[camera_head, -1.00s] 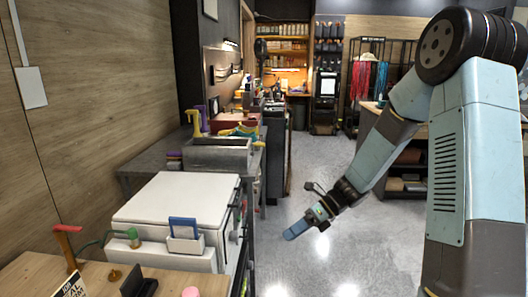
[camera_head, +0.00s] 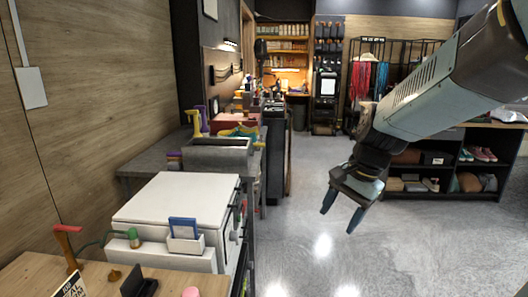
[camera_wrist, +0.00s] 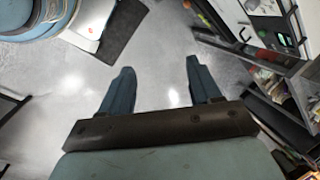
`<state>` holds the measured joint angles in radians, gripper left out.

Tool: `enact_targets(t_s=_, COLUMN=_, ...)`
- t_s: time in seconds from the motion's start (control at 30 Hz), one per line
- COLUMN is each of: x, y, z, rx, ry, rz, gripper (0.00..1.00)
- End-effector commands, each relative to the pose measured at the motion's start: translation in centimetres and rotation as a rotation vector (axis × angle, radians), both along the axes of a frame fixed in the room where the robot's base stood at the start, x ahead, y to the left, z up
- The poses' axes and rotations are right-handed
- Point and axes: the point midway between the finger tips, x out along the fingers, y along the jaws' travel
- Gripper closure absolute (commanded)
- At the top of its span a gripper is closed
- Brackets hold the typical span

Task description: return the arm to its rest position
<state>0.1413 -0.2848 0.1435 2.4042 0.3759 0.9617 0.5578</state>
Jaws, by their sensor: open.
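My gripper (camera_head: 340,211) hangs over the open grey floor in the head view, with its two blue fingers apart and pointing down. Nothing is between them. My arm reaches in from the upper right. In the wrist view my gripper (camera_wrist: 157,82) also shows both fingers spread, with only the shiny floor (camera_wrist: 155,45) between and beyond them. The gripper is clear of the white cabinet at its left and of the shelf unit behind it.
The white cabinet (camera_head: 180,205) and a grey bench with a basin (camera_head: 220,152) stand at the left. A wooden counter (camera_head: 210,278) is in the left foreground. A low shelf unit with shoes (camera_head: 448,182) stands at the right. The middle floor is free.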

Motion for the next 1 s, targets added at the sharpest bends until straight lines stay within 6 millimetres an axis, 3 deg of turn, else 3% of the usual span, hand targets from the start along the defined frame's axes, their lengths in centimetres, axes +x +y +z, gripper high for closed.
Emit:
enact_targets(t_s=0.3, x=-4.4, y=-3.1, z=4.4, rx=-0.214, ry=-0.264, rz=0.34, gripper=0.37)
enact_targets(t_s=0.6, x=-7.9, y=-5.8, z=7.2, rx=-0.41, ry=-0.44, rz=0.604, gripper=0.37)
enact_targets(t_s=1.0, x=-8.9, y=-6.5, z=7.9, rx=-0.47, ry=-0.482, rz=0.679, gripper=0.37)
